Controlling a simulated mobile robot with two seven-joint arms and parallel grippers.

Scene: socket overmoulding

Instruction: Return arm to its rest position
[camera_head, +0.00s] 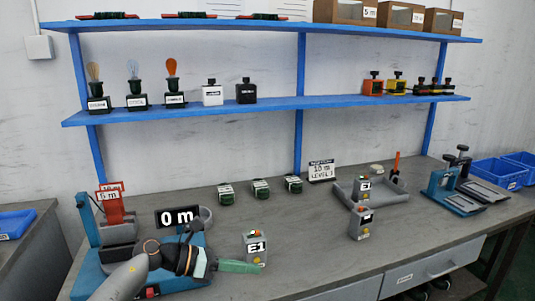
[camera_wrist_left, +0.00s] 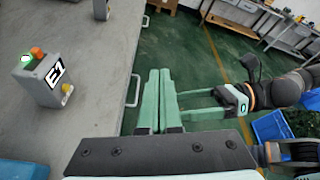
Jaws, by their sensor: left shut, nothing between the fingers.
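My left arm comes in from the lower left in the head view. Its gripper (camera_head: 240,266) has green fingers that point right, just below the small grey E1 box (camera_head: 256,250). In the left wrist view its fingers (camera_wrist_left: 160,92) are shut together with nothing between them, and the E1 box (camera_wrist_left: 44,80) stands apart to their left. The box has a green light and an orange button on top. My right gripper (camera_wrist_left: 202,102) shows in the left wrist view beyond the bench edge. Its two green fingers are parted and empty.
A blue machine with a "0 m" display (camera_head: 178,217) sits at the bench's left. A second small grey box (camera_head: 360,222) stands near the grey tray (camera_head: 395,194). Several green coils line the middle. A blue shelf (camera_head: 290,103) spans the back. The bench's front middle is mostly clear.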

